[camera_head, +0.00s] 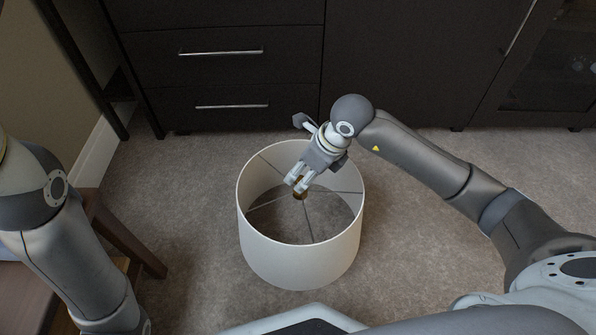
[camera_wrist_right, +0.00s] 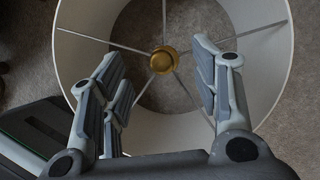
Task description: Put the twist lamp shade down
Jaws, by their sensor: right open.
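The twist lamp shade (camera_head: 300,262) is a white open drum with thin metal spokes meeting at a small brass hub. It appears upright on the carpet in the head view. My right gripper (camera_head: 296,186) reaches over its rim, with the fingertips close to the hub. In the right wrist view the shade (camera_wrist_right: 80,45) surrounds the brass hub (camera_wrist_right: 163,60), and the fingers of my right gripper (camera_wrist_right: 160,80) are spread apart with the hub beyond and between them. They do not look closed on it. My left arm shows at the left edge, but its gripper is out of view.
A dark cabinet (camera_head: 225,75) with drawers and bar handles stands behind the shade. A brown wooden piece of furniture (camera_head: 125,235) stands at the left by my left arm. Grey carpet (camera_head: 190,215) is clear around the shade.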

